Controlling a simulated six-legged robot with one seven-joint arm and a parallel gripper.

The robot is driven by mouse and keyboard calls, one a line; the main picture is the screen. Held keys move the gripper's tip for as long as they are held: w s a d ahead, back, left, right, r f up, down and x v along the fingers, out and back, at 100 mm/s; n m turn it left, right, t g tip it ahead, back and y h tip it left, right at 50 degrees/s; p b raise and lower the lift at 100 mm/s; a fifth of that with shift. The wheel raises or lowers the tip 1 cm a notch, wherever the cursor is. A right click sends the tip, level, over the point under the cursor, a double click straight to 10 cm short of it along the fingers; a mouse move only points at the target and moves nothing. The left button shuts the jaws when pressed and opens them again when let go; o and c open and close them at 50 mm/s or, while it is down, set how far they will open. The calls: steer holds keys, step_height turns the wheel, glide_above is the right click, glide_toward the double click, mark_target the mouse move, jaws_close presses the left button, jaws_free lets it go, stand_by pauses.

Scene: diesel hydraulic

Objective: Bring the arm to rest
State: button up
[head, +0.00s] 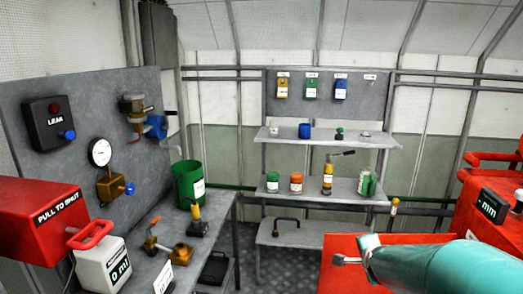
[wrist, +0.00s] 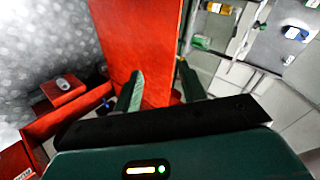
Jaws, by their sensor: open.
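My arm comes in from the lower right in the head view, a teal link with a metal end over a red surface; the gripper's fingers cannot be made out there. In the wrist view my gripper (wrist: 160,92) shows two green fingers set apart, with nothing between them. Behind the fingers is a red panel (wrist: 137,45), and the gripper seems apart from it.
A grey workbench (head: 208,240) on the left holds a green bucket (head: 187,183) and several tools. Shelves (head: 325,139) with jars stand at the back. Red equipment (head: 490,190) is at the right. Speckled floor (head: 290,268) shows between bench and red surface.

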steer(key=s+a+r+n+g+y, duration=0.1)
steer(key=s+a+n, duration=0.3)
steer(key=s, duration=0.5)
steer(key=s+a+r+n+g, duration=0.2)
steer(key=s+a+r+n, duration=0.1)
steer(key=s+n, duration=0.4)
steer(key=s+a+r+n+g+y, duration=0.1)
steer(key=s+a+n, duration=0.4)
steer(key=s, duration=0.5)
steer(key=shift+s+a+r+n+g+y, duration=0.3)
steer(key=shift+s+r+g, duration=0.1)
steer(key=shift+r, duration=0.3)
steer(key=shift+c, duration=0.5)
steer(key=shift+d, duration=0.25)
